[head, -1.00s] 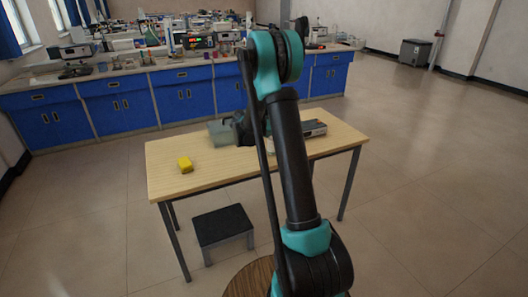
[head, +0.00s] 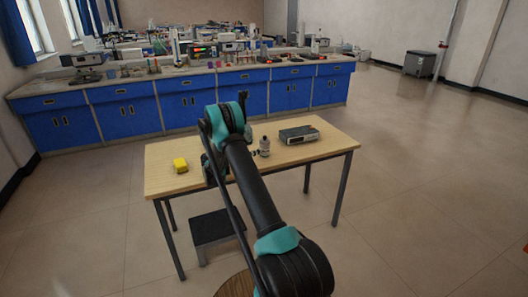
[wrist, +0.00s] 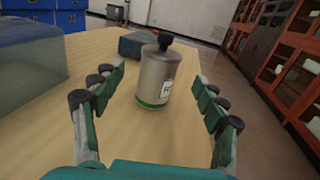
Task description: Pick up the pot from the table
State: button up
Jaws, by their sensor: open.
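A grey metal canister-like pot (wrist: 157,80) with a black knob and a green band at its base stands upright on the wooden table (wrist: 130,140). It has a white label, partly visible. In the head view the pot (head: 264,146) stands near the table's middle, just right of my arm. My gripper (wrist: 160,82) is open, its two fingers spread to either side of the pot's direction. The pot is ahead of the palm, and I see no finger clearly touching it. In the head view the arm hides most of the gripper.
A translucent grey-green box (wrist: 30,65) stands left of the gripper. A dark grey device (wrist: 143,45) lies behind the pot, also seen in the head view (head: 298,134). A yellow block (head: 180,165) sits at the table's left. A black-topped stool (head: 215,228) stands below.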

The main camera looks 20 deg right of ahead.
aim_at(265, 147)
jog(key=f, duration=0.2)
jog(key=shift+d+f, duration=0.35)
jog(key=shift+w+d+r, duration=0.1)
jog(key=shift+w+d, duration=0.1)
jog(key=shift+d, duration=0.4)
jog(key=shift+x, duration=2.85)
jog(key=c, duration=1.5)
jog(key=shift+r, duration=0.1)
